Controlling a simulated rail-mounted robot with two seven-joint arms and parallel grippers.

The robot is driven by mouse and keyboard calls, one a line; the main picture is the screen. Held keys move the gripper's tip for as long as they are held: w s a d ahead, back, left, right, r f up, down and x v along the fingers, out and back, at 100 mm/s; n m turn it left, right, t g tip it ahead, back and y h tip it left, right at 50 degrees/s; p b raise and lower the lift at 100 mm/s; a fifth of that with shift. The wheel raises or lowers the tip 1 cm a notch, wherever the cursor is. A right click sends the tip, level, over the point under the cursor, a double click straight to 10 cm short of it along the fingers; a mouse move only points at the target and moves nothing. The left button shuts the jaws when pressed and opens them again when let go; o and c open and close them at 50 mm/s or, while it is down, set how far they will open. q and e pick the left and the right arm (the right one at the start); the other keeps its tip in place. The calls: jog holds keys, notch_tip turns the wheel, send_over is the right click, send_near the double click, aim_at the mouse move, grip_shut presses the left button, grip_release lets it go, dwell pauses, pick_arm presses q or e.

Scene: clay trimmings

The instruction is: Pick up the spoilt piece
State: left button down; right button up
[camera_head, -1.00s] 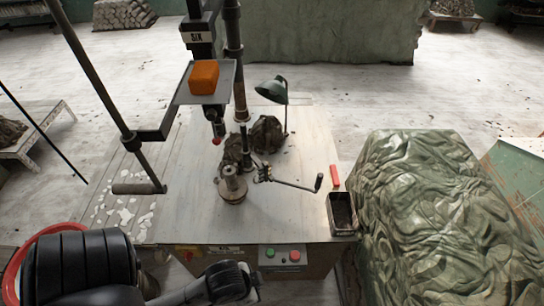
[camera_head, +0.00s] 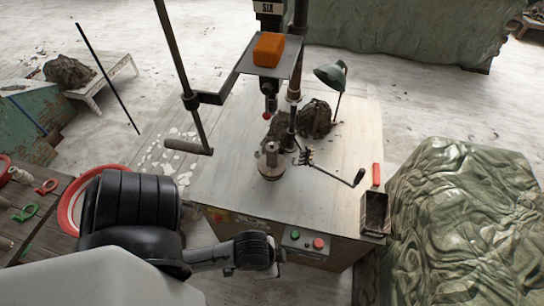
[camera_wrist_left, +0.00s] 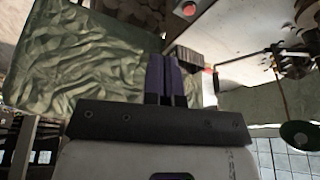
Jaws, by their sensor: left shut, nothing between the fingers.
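I cannot tell for sure which thing is the spoilt piece. Two dark, rough lumps of clay (camera_head: 314,118) lie on the worktable (camera_head: 245,190), behind the machine's round metal post (camera_head: 270,160). My left arm reaches in from the lower left in the head view, its wrist low at the table's front edge; the fingers are mostly hidden there. In the left wrist view my left gripper (camera_wrist_left: 165,65) is shut and empty, with the green sheet beyond it. My right gripper is not in view.
The press column with an orange block (camera_head: 268,48) on its plate rises over the table. A crank handle (camera_head: 358,177), a lamp (camera_head: 331,75) and a dark tray (camera_head: 375,213) stand around it. A green-sheeted heap (camera_head: 465,220) blocks the right side. White scraps (camera_head: 172,158) lie at left.

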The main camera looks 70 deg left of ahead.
pick_arm(q)
jog(key=c, duration=1.8)
grip_release()
jog(key=o, duration=1.7)
jog(key=shift+c, duration=0.2)
jog(key=shift+f, duration=0.1)
